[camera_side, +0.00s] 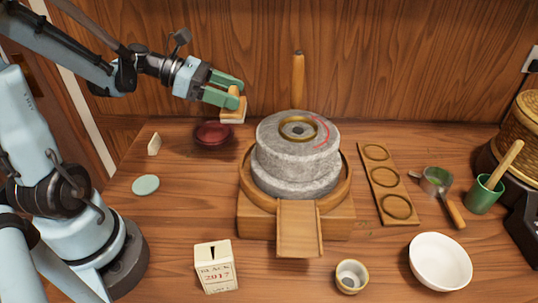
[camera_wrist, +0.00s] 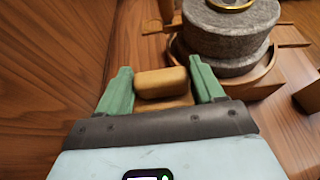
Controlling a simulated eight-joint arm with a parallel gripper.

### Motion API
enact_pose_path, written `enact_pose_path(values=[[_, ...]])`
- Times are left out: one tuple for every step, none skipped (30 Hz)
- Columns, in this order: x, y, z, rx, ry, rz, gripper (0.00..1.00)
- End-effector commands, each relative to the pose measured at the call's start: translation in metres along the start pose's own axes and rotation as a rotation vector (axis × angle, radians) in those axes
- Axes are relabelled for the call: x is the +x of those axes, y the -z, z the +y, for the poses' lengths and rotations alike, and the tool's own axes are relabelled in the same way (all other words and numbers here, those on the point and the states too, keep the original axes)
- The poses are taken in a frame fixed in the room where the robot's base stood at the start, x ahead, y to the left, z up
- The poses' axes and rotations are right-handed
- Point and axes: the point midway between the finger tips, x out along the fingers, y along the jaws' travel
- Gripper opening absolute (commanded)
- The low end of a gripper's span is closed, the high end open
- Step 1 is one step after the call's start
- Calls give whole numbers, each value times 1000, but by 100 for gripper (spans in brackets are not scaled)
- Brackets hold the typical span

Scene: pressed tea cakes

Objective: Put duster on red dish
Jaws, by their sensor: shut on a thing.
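My gripper (camera_side: 233,90) has green fingers and is shut on the duster (camera_side: 233,112), a wooden-handled block with a pale base. It holds the duster in the air, above and to the right of the red dish (camera_side: 212,135). In the wrist view the duster's tan handle (camera_wrist: 162,83) sits between the two green fingers of my gripper (camera_wrist: 162,85). The red dish is a dark red shallow bowl on the table at the back left. I do not make it out in the wrist view.
A stone mill (camera_side: 297,165) on a wooden base stands right of the dish. A pale wedge (camera_side: 154,144) and a green disc (camera_side: 146,185) lie left. A board with rings (camera_side: 389,184), a white bowl (camera_side: 440,262) and a green cup (camera_side: 483,195) are at right. The wooden wall is close behind.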

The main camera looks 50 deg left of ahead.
Motion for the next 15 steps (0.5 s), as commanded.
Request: enact_pose_path(values=[[-2, 1, -2, -1, -2, -1, 36], [-3, 2, -2, -1, -3, -1, 36], [-4, 4, -1, -1, -4, -1, 36], [-5, 5, 1, -1, -5, -1, 36], [-6, 8, 3, -1, -5, -1, 37], [-8, 11, 7, -1, -5, -1, 37], [-9, 14, 10, -2, -5, -1, 37], [-11, 18, 13, -2, -6, -1, 37], [-13, 23, 18, -2, -6, -1, 37], [-14, 26, 21, -3, -5, -1, 37], [-16, 29, 25, -2, -5, -1, 37], [-18, 34, 29, -2, -6, -1, 36], [-20, 38, 32, -2, -5, -1, 36], [-21, 41, 35, -2, -5, -1, 36], [-23, 46, 40, -1, -5, -1, 36]])
